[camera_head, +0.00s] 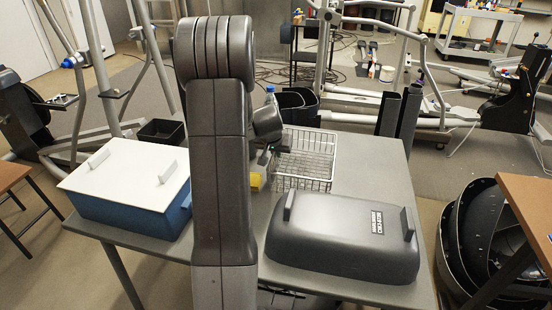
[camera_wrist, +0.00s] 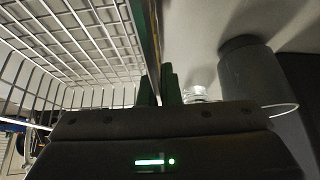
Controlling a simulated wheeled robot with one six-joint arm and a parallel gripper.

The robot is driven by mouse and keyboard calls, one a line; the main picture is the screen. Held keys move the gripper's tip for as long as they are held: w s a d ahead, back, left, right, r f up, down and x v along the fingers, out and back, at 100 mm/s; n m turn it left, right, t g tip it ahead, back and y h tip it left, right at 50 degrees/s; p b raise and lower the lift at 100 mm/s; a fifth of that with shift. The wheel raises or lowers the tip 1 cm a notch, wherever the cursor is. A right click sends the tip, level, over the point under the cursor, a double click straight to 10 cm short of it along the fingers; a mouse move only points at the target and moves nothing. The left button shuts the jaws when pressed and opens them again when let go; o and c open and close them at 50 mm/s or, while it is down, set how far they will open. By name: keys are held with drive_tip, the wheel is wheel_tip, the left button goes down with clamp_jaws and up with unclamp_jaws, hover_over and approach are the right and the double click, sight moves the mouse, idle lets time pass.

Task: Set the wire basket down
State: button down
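The white wire basket (camera_head: 318,178) is over the grey table in the head view, behind the dark grey lid. Its wire grid fills the left of the wrist view (camera_wrist: 62,38). My gripper (camera_head: 268,153) is at the basket's left side, mostly hidden behind my own arm. In the wrist view my narrow dark green fingers (camera_wrist: 157,85) are close together at the basket's edge and appear shut on it. The basket looks roughly level. Whether its bottom touches the table cannot be told.
The grey table (camera_head: 368,165) has bare room right of the basket. A dark lid (camera_head: 340,245) lies in front. A blue box with a white lid (camera_head: 125,190) stands left. A black bin (camera_head: 297,104) is behind the basket. A yellow item (camera_head: 256,182) is beside my arm.

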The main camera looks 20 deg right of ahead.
wheel_tip(320, 180, down, 2)
drive_tip(key=shift+r, duration=0.1)
drive_tip(key=c, duration=2.1)
unclamp_jaws()
drive_tip(key=shift+f, duration=0.2)
drive_tip(key=o, duration=0.5)
drive_tip(key=shift+c, duration=0.2)
drive_tip(key=shift+r, duration=0.1)
